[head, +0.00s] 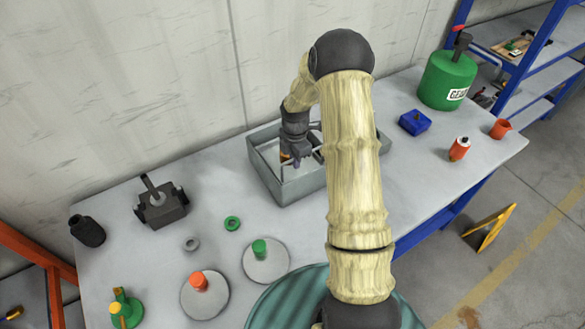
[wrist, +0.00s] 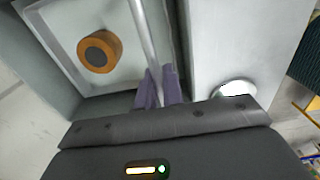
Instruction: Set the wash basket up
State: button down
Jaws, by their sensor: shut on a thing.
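A grey open metal basin (head: 310,187) stands on the bench, partly hidden behind my arm. My gripper (head: 297,160) reaches down into it. In the wrist view my gripper (wrist: 158,88) has its purple fingers shut on a thin metal rod (wrist: 143,30), which looks like a handle. The rod runs over a pale, shallow tray-like space (wrist: 60,25), where an orange ring-shaped part with a dark centre (wrist: 99,52) lies. I cannot tell whether this pale floor belongs to the wash basket or to the basin. The basket's outline is not clear in the head view.
A green jug (head: 447,82), a blue block (head: 414,122) and an orange-and-white can (head: 459,149) stand right of the basin.

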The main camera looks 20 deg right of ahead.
jog(key=shift+w+r+p, duration=0.2)
jog(key=shift+r+p, duration=0.2)
jog(key=shift+r, duration=0.35)
jog(key=shift+w+r+p, duration=0.2)
jog(key=shift+r+p, duration=0.2)
jog(key=shift+r, duration=0.3)
jog(key=c, duration=1.4)
grip_release()
jog(key=shift+s, duration=0.2)
jog(key=shift+o, duration=0.4)
jog(key=shift+s+f, duration=0.1)
jog(key=shift+f, duration=0.05)
notch_tip(320, 180, up, 5)
jog(key=p, duration=0.3)
jog(key=shift+f+p, duration=0.1)
jog(key=shift+p, duration=0.3)
notch_tip(320, 180, up, 5)
jog(key=p, duration=0.3)
jog(key=shift+s+p, duration=0.1)
jog(key=shift+p, duration=0.25)
jog(key=shift+a, duration=0.1)
